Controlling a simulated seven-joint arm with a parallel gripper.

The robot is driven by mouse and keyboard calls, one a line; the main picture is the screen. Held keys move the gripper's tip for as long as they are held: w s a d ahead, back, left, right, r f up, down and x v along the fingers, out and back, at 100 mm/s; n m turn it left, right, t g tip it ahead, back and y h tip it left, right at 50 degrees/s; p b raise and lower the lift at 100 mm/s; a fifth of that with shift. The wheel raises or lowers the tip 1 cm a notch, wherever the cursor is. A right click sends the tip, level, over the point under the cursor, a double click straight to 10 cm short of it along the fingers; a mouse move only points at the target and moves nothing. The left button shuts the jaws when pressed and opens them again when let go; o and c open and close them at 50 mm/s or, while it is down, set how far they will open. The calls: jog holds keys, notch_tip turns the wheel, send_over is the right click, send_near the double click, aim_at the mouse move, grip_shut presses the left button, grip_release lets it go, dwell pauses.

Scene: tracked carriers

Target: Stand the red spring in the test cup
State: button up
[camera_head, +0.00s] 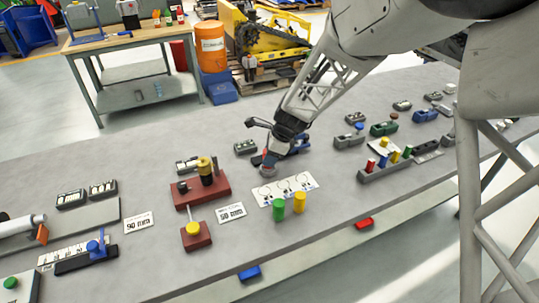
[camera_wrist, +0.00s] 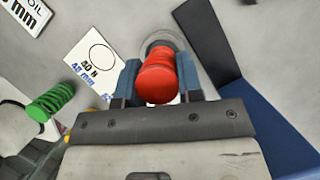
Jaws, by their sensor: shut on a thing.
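My gripper (camera_wrist: 158,90) is shut on the red spring (camera_wrist: 157,80), with one finger on each side of it. The far end of the spring points at the round grey test cup (camera_wrist: 160,42), whose rim shows just beyond it. I cannot tell whether the spring's end is inside the cup or just above it. In the head view my gripper (camera_head: 270,160) is low over the bench, right at the grey cup (camera_head: 267,171).
A white card with circles (camera_head: 284,188) lies in front of the cup. A green spring (camera_head: 279,209) and a yellow spring (camera_head: 299,203) stand at its front edge. A blue part (camera_wrist: 262,130) and a dark plate (camera_wrist: 212,45) stand close right of my gripper in the wrist view.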

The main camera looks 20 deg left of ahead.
jog(key=shift+f, duration=0.85)
dwell(0.9)
jog(key=o, duration=1.5)
jog(key=shift+r, duration=3.55)
jog(key=shift+d, duration=0.1)
